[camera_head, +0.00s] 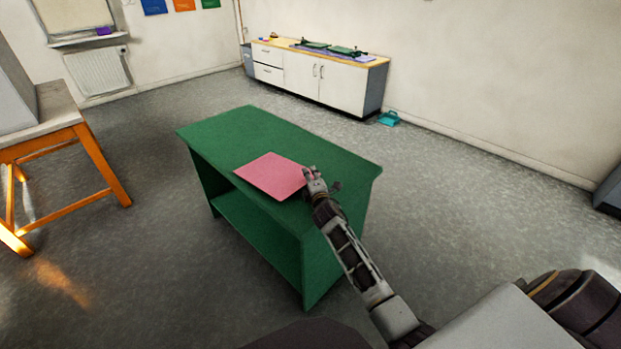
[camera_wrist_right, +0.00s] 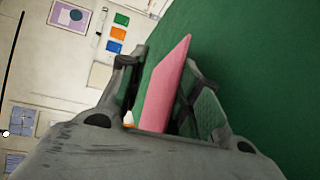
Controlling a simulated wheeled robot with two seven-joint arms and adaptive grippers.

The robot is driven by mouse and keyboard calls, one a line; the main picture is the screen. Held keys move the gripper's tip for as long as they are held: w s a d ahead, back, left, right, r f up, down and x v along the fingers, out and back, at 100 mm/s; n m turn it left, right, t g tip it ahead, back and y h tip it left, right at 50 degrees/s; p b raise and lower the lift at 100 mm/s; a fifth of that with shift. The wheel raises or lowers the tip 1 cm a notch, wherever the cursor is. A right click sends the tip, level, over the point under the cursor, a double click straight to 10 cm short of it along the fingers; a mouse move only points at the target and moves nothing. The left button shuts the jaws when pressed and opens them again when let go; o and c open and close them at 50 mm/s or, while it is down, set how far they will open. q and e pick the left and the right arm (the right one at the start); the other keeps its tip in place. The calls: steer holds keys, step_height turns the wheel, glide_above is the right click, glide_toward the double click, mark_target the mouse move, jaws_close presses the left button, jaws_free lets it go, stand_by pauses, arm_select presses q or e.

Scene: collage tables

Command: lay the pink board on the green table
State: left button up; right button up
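The pink board (camera_head: 270,174) appears to lie flat on top of the green table (camera_head: 240,125), near its front-left edge. My right gripper (camera_head: 310,178) is at the board's right-hand end. In the right wrist view the pink board (camera_wrist_right: 167,85) reaches in between the two fingers of my right gripper (camera_wrist_right: 165,90). The fingers stand apart, with a gap showing between the left finger and the board, so the gripper looks open. The green tabletop (camera_wrist_right: 250,60) fills the right of that view. My left gripper is not in view.
A white cabinet (camera_head: 315,82) with green items on top stands against the back wall. A wooden-legged table (camera_head: 90,155) is at the left. A teal object (camera_head: 389,118) lies on the floor by the cabinet. The floor around the green table is clear.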

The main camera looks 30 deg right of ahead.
steer(key=o, duration=0.6)
steer(key=shift+f+b, duration=0.45)
steer(key=shift+f, duration=0.15)
steer(key=shift+s+f+b, duration=0.1)
steer(key=shift+f+b, duration=0.2)
steer(key=shift+f, duration=0.1)
